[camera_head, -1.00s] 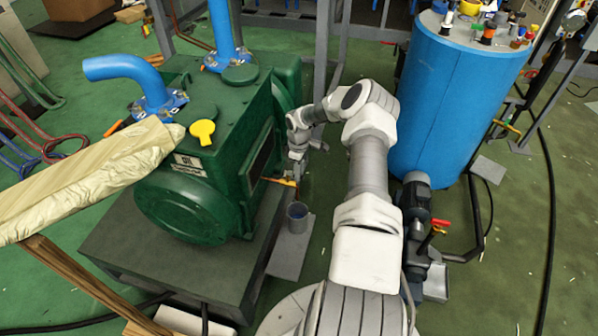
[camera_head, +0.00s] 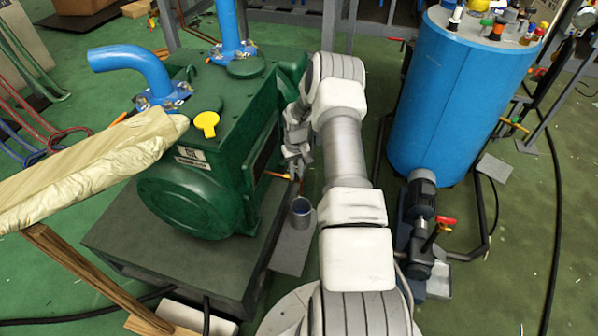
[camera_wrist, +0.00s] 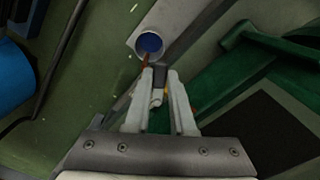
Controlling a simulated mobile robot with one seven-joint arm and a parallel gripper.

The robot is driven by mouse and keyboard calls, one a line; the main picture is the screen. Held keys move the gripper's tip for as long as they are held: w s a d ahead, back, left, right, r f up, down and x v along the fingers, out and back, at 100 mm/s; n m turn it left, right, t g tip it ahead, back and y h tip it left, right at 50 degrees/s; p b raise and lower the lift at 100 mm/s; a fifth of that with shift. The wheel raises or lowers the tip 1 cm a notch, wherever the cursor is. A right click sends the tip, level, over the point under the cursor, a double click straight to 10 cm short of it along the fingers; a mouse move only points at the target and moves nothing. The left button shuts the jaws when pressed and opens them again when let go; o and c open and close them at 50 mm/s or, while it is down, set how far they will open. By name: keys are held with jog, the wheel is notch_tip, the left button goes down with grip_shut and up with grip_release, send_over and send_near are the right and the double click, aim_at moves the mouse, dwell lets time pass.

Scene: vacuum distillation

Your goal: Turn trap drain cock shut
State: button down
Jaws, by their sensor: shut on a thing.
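The drain cock shows as a small orange-yellow handle (camera_head: 278,175) low on the side of the green pump, above a small cup (camera_head: 300,212). My gripper (camera_head: 297,174) is at this handle, beside the pump. In the wrist view my gripper's two pale fingers (camera_wrist: 160,75) are close together around a small grey fitting (camera_wrist: 157,96), with bits of orange and yellow next to them. The fingers and the arm hide most of the cock, so its exact angle cannot be told. The cup (camera_wrist: 149,44) shows just beyond the fingertips.
The green pump (camera_head: 215,150) stands on a dark plinth (camera_head: 120,245) to the left of my arm. A blue tank (camera_head: 455,100) and a small motor pump (camera_head: 420,220) with a red handle stand to the right. A cloth-wrapped beam (camera_head: 90,170) crosses the left side.

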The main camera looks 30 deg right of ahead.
jog(key=shift+w+a+m+b, duration=0.3)
jog(key=shift+a+m, duration=0.1)
jog(key=shift+m, duration=0.8)
jog(key=shift+w+a+m+b, duration=0.15)
jog(key=shift+a+m+b, duration=0.15)
jog(key=shift+m, duration=0.9)
jog(key=shift+w+a+m+b, duration=0.25)
jog(key=shift+a+m, duration=0.2)
jog(key=shift+m, duration=0.75)
jog(key=c, duration=0.8)
grip_release()
jog(key=shift+o, duration=0.2)
notch_tip(320, 180, up, 17)
jog(key=p, duration=0.5)
jog(key=shift+r, duration=0.2)
